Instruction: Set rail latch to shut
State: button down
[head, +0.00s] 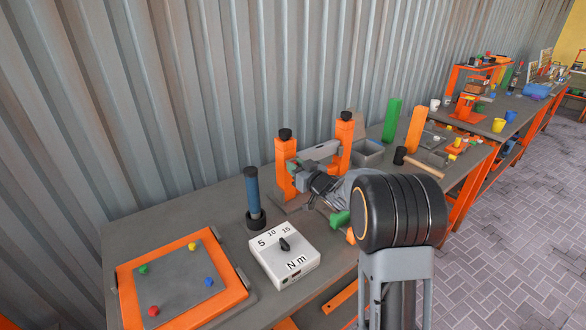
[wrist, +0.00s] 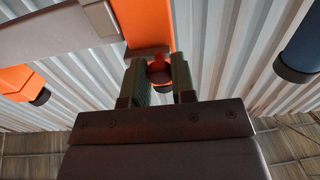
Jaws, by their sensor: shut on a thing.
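The rail latch shows in the head view as a grey bar (head: 318,152) between two orange posts with black knobs, the left post (head: 285,170) and the right post (head: 345,138). My gripper (head: 303,172) is at the left post, in front of the bar. In the wrist view my gripper (wrist: 159,75) is shut on a small red-orange knob (wrist: 159,70), with a dark finger on each side. The orange post (wrist: 146,25) rises behind it and the grey bar (wrist: 55,30) runs off left. My fingers hide part of the knob, and I cannot tell how it joins the bar.
A blue-handled tool (head: 252,195) stands left of the posts, near a white torque dial box (head: 284,255) and an orange-framed board (head: 185,280). A grey bin (head: 368,152), green block (head: 392,120) and orange block (head: 416,128) stand to the right. A corrugated wall closes the back.

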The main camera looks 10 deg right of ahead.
jog(key=shift+w+d, duration=0.35)
jog(key=shift+d, duration=0.45)
jog(key=c, duration=0.9)
grip_release()
jog(key=shift+d, duration=0.2)
jog(key=shift+c, duration=0.2)
jog(key=shift+a, duration=0.1)
jog(key=b+v, duration=0.1)
jog(key=v, duration=1.2)
jog(key=shift+s, duration=0.35)
